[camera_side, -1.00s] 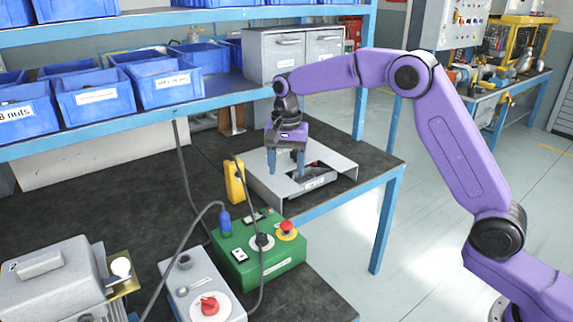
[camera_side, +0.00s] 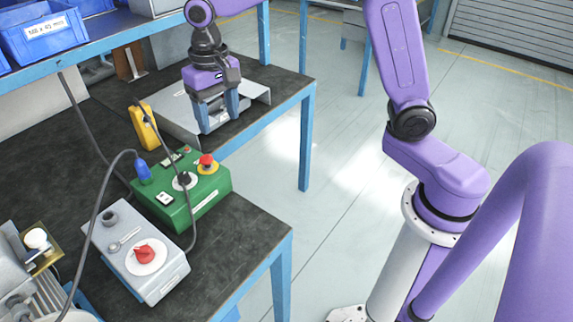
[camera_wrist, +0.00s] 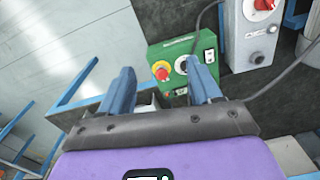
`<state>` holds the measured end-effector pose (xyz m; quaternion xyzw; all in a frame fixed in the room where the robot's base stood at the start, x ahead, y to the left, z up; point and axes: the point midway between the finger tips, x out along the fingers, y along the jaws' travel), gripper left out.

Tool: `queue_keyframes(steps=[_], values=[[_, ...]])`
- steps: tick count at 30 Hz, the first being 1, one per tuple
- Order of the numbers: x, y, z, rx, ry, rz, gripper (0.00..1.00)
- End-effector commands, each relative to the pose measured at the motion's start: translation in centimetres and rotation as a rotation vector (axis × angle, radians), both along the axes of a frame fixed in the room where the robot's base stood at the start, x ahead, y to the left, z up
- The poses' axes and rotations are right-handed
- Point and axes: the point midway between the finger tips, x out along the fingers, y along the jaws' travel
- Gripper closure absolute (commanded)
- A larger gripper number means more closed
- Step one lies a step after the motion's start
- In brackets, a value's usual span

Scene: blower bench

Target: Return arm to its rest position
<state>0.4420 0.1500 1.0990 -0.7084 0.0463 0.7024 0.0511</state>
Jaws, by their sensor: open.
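My purple arm's gripper (camera_side: 218,116) has its blue fingers pointing down over the grey sheet-metal tray (camera_side: 258,90) at the back right of the bench. Its fingers are apart, and I see nothing between them. The fingers hide part of the tray, so I cannot tell whether the tips touch it. In the wrist view my gripper (camera_wrist: 162,88) shows two spread blue fingers, with the green control box (camera_wrist: 185,66) showing beyond and between them.
The green box (camera_side: 205,190) with a red button stands in front of the tray. A yellow device (camera_side: 143,125), a grey box with a red knob (camera_side: 138,258) and loose cables are nearby. Blue bins (camera_side: 42,32) sit on the shelf above. Open floor lies right of the bench.

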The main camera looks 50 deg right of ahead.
Motion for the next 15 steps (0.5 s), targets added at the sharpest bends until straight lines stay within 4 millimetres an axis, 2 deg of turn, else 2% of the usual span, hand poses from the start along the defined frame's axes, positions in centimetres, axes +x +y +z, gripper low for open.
queue_keyframes(steps=[1,8,15], values=[[-1.9,-0.1,0.3,0.001,-0.002,0.072,0.37],[-9.8,-1.1,0.4,0.003,-0.008,0.405,0.37],[-17.9,-3.8,-0.3,0.004,-0.016,0.75,0.37]])
